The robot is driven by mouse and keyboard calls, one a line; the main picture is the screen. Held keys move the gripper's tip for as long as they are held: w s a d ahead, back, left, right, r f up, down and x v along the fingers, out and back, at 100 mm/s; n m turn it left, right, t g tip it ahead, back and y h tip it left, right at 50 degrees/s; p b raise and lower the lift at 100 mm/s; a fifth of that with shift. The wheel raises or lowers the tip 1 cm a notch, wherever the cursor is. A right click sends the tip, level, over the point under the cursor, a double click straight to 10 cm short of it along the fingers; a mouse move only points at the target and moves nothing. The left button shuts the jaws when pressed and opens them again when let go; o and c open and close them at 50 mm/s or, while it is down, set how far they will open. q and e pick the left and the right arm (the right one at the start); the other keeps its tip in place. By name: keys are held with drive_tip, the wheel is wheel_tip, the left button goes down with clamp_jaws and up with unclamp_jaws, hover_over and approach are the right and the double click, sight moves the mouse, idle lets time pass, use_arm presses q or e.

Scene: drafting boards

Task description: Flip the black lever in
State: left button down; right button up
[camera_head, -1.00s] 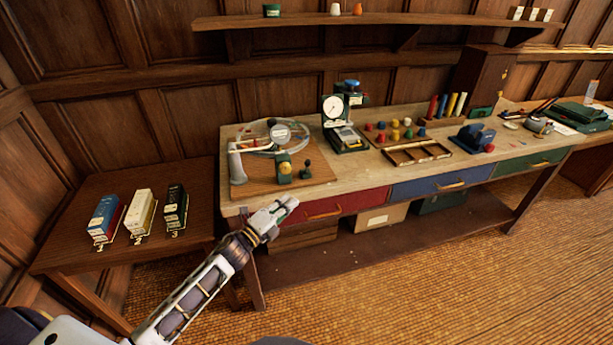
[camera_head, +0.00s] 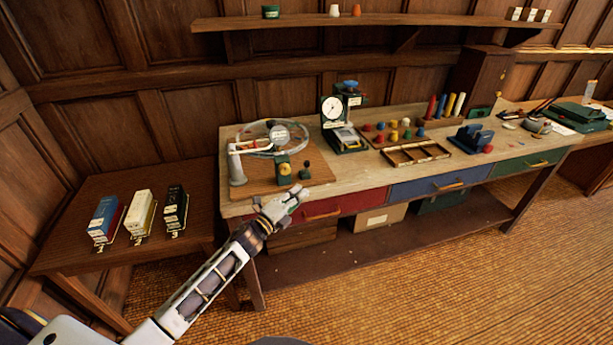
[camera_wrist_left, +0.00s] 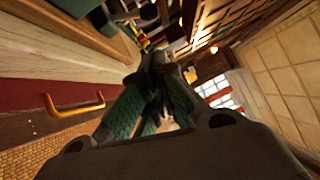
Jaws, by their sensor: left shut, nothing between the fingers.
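A small black lever (camera_head: 305,169) with a round knob stands near the right edge of a brown board (camera_head: 258,187) on the workbench, in the head view. My left gripper (camera_head: 298,194) is shut and empty. It is at the bench's front edge, just below and in front of the lever in the picture. I cannot tell whether they touch. In the left wrist view the shut, green-textured fingers (camera_wrist_left: 150,90) fill the middle, and the lever cannot be made out. My right gripper is not in view.
The board also carries a pale post (camera_head: 236,168), a clear ring with a dial and a green block (camera_head: 284,170) with a brass knob. A gauge stand (camera_head: 338,122) is behind to the right. A red drawer (camera_head: 345,202) with an orange handle is below the bench edge.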

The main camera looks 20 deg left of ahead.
sight(306, 168)
use_arm(q)
drive_tip(key=shift+w+d+r+p, duration=0.1)
drive_tip(key=shift+w+r+p, duration=0.15)
drive_tip(key=shift+w, duration=1.05)
drive_tip(key=shift+w+r+p, duration=0.15)
drive_tip(key=shift+w+r, duration=0.15)
drive_tip(key=shift+w, duration=1.05)
drive_tip(key=shift+w+d+r+p, duration=0.1)
drive_tip(key=shift+w+r+p, duration=0.15)
drive_tip(key=shift+w, duration=1.05)
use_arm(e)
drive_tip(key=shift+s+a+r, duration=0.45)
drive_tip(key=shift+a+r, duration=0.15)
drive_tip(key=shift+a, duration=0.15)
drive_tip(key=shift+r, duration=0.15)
